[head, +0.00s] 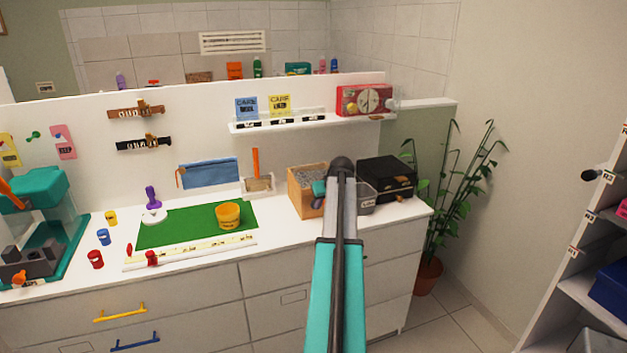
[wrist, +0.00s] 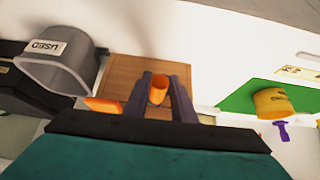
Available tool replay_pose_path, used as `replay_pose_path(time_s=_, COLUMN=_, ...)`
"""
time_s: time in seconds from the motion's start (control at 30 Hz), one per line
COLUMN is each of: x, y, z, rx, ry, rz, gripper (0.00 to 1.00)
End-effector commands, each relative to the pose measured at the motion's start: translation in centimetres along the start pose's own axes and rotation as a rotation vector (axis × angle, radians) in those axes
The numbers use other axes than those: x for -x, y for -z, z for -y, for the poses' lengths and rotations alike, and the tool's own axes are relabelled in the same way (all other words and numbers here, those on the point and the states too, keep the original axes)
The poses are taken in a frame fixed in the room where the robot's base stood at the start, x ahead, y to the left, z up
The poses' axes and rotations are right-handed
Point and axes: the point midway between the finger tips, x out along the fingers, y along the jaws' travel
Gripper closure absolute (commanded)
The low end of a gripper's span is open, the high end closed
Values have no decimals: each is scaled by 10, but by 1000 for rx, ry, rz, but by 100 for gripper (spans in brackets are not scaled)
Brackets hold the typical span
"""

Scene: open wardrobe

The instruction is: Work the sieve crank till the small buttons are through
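The sieve looks to be the wooden box (head: 297,202) on the counter, with a grey speckled top. In the wrist view its plain wooden side (wrist: 122,72) faces me. An orange knob (wrist: 158,90), seemingly the crank's handle, sits between the two dark fingers of my gripper (wrist: 161,84). The fingers lie close on both sides of it; whether they press on it I cannot tell. Another orange piece (wrist: 103,105) shows left of the fingers. In the head view my arm covers the box's right side and the crank. I cannot make out any small buttons.
A grey bin labelled USED (wrist: 60,72) and a black case (head: 385,178) stand right of the box in the head view. A green mat (head: 180,228) with a yellow cup (head: 228,215) lies left. A teal machine (head: 40,195) stands far left. A shelf (head: 300,122) hangs above.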

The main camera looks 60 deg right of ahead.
Motion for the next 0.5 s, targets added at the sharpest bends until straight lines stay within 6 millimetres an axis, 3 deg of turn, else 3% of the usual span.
replay_pose_path(time_s=0.5, x=0, y=-1, z=37, rx=0, ry=4, rz=1, gripper=79)
